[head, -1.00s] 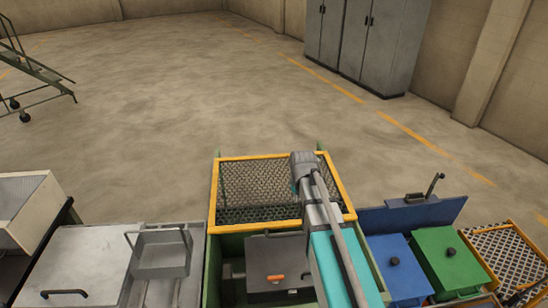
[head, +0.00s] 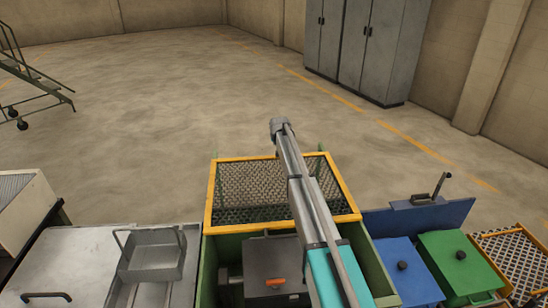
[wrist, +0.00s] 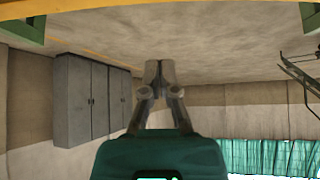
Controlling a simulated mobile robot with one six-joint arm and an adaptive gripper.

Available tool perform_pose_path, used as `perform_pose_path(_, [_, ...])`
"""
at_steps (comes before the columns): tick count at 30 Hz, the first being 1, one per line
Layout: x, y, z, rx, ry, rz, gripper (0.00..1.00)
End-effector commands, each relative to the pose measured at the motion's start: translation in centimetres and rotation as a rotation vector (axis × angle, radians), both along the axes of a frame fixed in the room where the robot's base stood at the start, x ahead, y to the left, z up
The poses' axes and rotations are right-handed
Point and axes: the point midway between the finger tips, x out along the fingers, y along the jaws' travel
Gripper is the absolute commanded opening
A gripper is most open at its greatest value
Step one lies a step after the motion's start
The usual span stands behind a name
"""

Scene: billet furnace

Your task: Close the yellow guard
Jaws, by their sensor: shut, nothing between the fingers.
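The yellow guard (head: 341,187) is a yellow frame filled with dark mesh. It stands open at the far side of a green-walled box (head: 240,240). A yellow bar (wrist: 110,28) crosses the upper left of the wrist view, probably the guard's frame. My arm crosses over the guard in the head view, and its end is at or beyond the guard's far bar. My gripper (wrist: 159,72) shows in the wrist view with its fingers together and nothing in them. The fingers are hidden in the head view. I cannot tell whether they touch the guard.
Inside the box is a dark lid with an orange handle (head: 276,282). Blue (head: 405,270) and green (head: 458,262) lidded bins stand to the right, and a metal tray (head: 152,255) to the left. Grey cabinets (head: 370,45) stand at the back. The floor beyond the box is clear.

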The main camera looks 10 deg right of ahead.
Motion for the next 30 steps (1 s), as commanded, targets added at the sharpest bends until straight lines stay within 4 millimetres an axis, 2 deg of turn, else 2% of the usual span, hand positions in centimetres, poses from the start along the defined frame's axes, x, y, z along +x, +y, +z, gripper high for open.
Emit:
perform_pose_path(17, [0.4, 0.1, -0.5, 0.000, -0.001, 0.001, 0.00])
perform_pose_path(30, [2.5, 0.2, -3.3, 0.000, 0.000, 0.002, 0.00])
